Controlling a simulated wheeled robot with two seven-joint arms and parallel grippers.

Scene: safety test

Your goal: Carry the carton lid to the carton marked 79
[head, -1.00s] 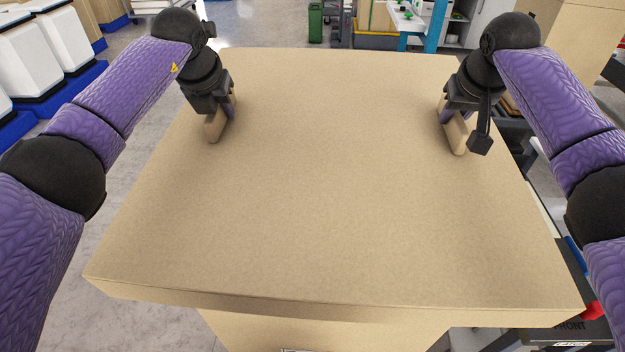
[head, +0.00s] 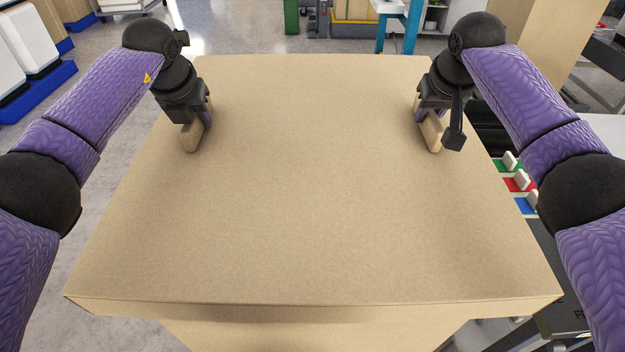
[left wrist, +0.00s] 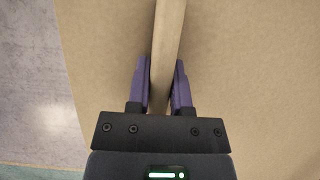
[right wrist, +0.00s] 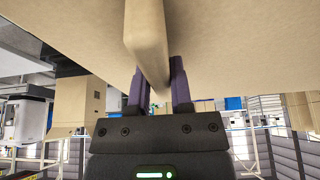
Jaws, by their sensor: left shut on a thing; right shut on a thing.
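The carton lid (head: 310,190) is a large tan cardboard slab filling the middle of the head view, with a pale grip bar on each side. My left gripper (head: 196,122) is shut on the left bar (head: 190,140), which also shows between the fingers in the left wrist view (left wrist: 167,45). My right gripper (head: 434,118) is shut on the right bar (head: 433,138), seen also in the right wrist view (right wrist: 147,40). A tan cardboard face (head: 310,335) shows below the lid's near edge; I cannot tell whether they touch. No number 79 is readable.
A tall tan cardboard box (head: 548,45) stands at the back right. Green, red and blue strips (head: 518,181) lie right of the lid, beside dark equipment. White containers on blue bases (head: 38,95) stand at the left. Grey floor (head: 125,120) is clear along the lid's left side.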

